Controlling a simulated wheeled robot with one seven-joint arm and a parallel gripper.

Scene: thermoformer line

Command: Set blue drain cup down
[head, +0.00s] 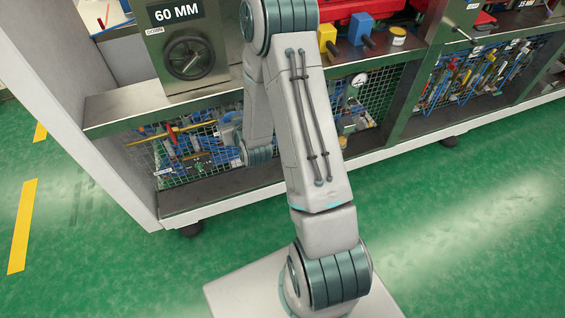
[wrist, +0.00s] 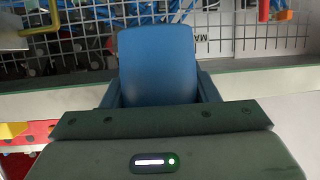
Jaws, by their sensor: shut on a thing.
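The blue drain cup (wrist: 157,55) stands out in the middle of the wrist view, with a smooth, rounded-edge blue face. My gripper (wrist: 157,80) is shut on it, one finger at each side. Its lower part is hidden behind the gripper body. A pale ledge or rail and a wire grid show behind the cup; I cannot tell whether the cup touches anything there. In the head view my arm hides the gripper and the held cup.
The green-framed bench (head: 125,110) has wire-grid bays of tools below. On its top are a handwheel panel marked 60 MM (head: 188,57), a blue block (head: 360,28), a yellow block (head: 327,37) and a small yellow-topped pot (head: 398,35). Green floor is clear at right.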

